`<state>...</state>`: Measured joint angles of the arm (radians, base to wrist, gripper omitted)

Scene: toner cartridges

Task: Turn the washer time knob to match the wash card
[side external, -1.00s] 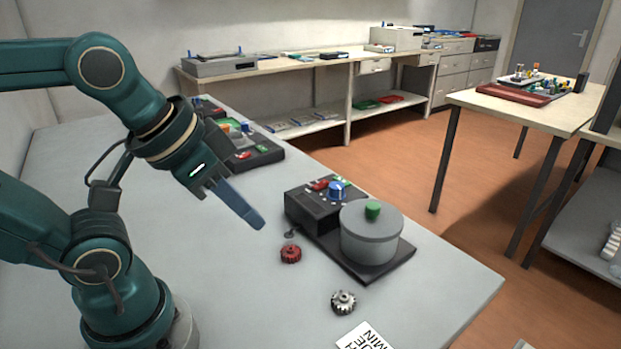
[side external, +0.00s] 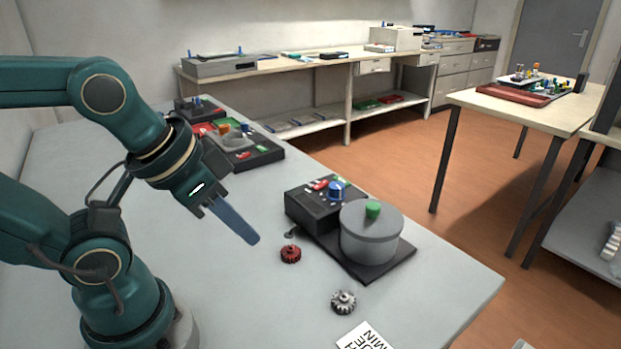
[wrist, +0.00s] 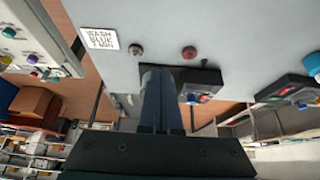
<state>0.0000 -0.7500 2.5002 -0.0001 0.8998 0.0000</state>
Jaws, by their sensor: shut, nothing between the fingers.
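The washer (side external: 318,212) is a black unit with a blue time knob (side external: 337,190) on its panel and a grey lidded drum (side external: 371,238) with a green handle. The knob's pointer setting is too small to read. The white wash card (side external: 366,337) is cut off at the bottom edge; in the wrist view the card (wrist: 100,40) shows WASH, BLUE and a minutes line whose number is unclear. My gripper (side external: 252,238) is shut and empty, above the table to the left of the washer, apart from it. In the wrist view its fingers (wrist: 160,75) hide part of the washer.
A red gear (side external: 291,254) and a metal gear (side external: 343,302) lie in front of the washer. Another black device (side external: 245,155) with coloured parts stands farther back on the grey table.

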